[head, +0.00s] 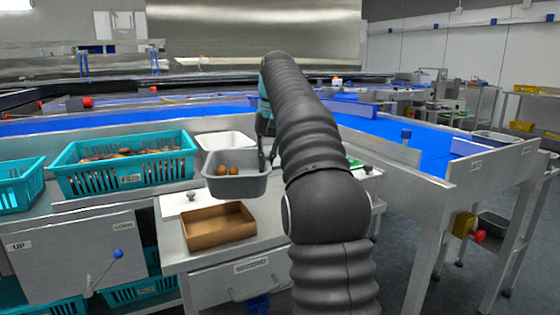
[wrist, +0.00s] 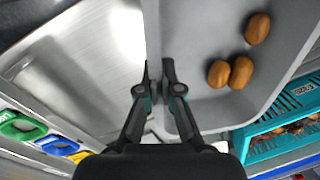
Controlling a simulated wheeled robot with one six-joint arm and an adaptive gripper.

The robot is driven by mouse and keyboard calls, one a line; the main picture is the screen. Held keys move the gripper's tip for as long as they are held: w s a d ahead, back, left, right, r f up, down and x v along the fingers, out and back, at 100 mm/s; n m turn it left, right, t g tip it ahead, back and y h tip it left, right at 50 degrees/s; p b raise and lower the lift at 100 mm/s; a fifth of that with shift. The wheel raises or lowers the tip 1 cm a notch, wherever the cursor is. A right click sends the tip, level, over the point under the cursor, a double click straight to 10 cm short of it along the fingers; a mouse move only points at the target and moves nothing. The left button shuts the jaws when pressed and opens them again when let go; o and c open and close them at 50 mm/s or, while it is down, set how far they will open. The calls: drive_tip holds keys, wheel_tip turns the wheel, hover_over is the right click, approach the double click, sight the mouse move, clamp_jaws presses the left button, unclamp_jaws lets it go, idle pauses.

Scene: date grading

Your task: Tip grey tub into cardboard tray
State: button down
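The grey tub (head: 238,187) is behind the cardboard tray (head: 217,241) in the head view, level and upright. Three brown dates (wrist: 238,60) lie in the tub (wrist: 200,20) in the wrist view; two show in the head view. My gripper (wrist: 157,65) has its fingers on either side of the tub's wall, close together, pinching it. In the head view my gripper (head: 267,140) is at the tub's right side, partly hidden by my arm. The brown, open cardboard tray looks empty on the metal bench. I cannot tell whether the tub touches the bench.
A teal crate (head: 128,183) of dates stands at the left, with another teal crate (head: 20,190) beyond it. A white lid with a knob (head: 172,207) lies near the tray. A blue conveyor (head: 390,138) runs behind.

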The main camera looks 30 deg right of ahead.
drive_tip(key=shift+s+a+r+n+g+h, duration=0.1)
drive_tip(key=shift+a+r+n+h, duration=0.15)
drive_tip(key=shift+r+n+h, duration=1.05)
drive_tip(key=shift+s+a+r+n+g+h, duration=0.1)
drive_tip(key=shift+a+r+h, duration=0.2)
drive_tip(key=shift+h, duration=2)
drive_tip(key=shift+a+r+n+g+h, duration=0.2)
drive_tip(key=shift+r+n+h, duration=0.5)
drive_tip(key=shift+h, duration=1.1)
drive_tip(key=shift+a+h+b, duration=0.5)
drive_tip(key=shift+a+b, duration=0.05)
drive_tip(key=shift+a+r+h+b, duration=0.15)
drive_tip(key=shift+a+h+b, duration=1.55)
drive_tip(key=shift+a+b, duration=0.1)
drive_tip(key=shift+a+f+h+b, duration=0.2)
drive_tip(key=shift+a+h, duration=0.45)
drive_tip(key=shift+a, duration=0.15)
drive_tip(key=shift+a+f+h+b, duration=0.15)
drive_tip(key=shift+a+h, duration=0.5)
drive_tip(key=shift+a, duration=0.1)
drive_tip(key=shift+a+f+h, duration=0.15)
drive_tip(key=shift+a+h, duration=0.55)
drive_tip(key=shift+a, duration=0.15)
drive_tip(key=shift+a+f+h, duration=0.1)
drive_tip(key=shift+a+h, duration=0.6)
drive_tip(key=shift+a, duration=0.15)
drive_tip(key=a+h+b, duration=0.1)
drive_tip(key=a+f+h+b, duration=0.1)
drive_tip(key=shift+a+f, duration=0.2)
drive_tip(key=shift+a, duration=0.1)
